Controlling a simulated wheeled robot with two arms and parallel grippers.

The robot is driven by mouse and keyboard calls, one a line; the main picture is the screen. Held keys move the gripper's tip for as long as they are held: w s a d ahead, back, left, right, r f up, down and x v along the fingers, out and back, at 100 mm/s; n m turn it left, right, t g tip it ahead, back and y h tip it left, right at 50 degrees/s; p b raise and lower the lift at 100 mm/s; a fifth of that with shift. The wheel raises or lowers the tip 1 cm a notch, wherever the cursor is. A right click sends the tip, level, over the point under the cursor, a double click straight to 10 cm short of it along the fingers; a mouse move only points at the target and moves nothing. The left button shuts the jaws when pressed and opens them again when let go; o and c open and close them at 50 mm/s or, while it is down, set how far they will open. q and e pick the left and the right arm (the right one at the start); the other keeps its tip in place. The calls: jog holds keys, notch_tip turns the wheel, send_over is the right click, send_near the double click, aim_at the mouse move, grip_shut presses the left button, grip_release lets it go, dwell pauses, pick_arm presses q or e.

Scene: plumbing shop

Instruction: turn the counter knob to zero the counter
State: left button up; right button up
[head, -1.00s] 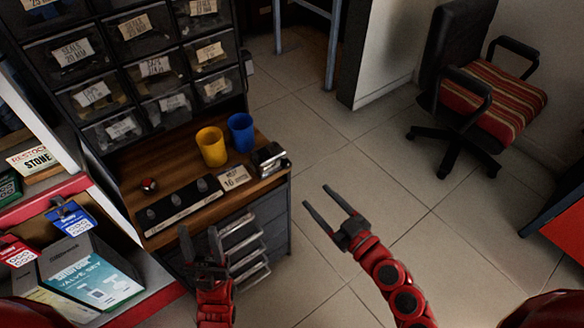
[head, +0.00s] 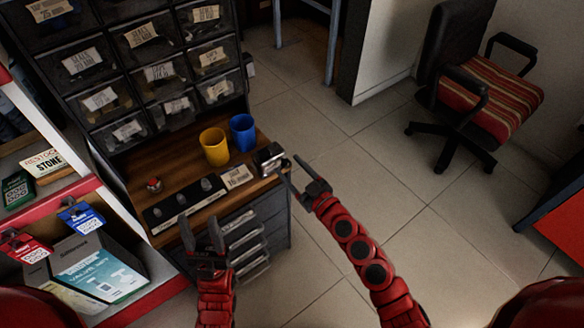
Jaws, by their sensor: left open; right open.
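The counter (head: 268,157) is a small silver and black box at the right front corner of the wooden worktop. Its knob is a small dark part on the right side, hard to make out in the head view. My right gripper (head: 289,165) is open, with its fingertips close to the counter's right side, one on either side of the knob area. I cannot tell whether they touch it. My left gripper (head: 198,218) is open and empty in front of the worktop, near the row of dark knobs on a black strip (head: 157,214).
A yellow cup (head: 214,149) and a blue cup (head: 242,132) stand behind the counter. A paper label (head: 236,177) lies left of it. A red button (head: 154,184) is further left. Labelled drawers rise behind; metal handles jut below.

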jog(key=shift+c, duration=0.2)
grip_shut()
jog(key=shift+f, duration=0.1)
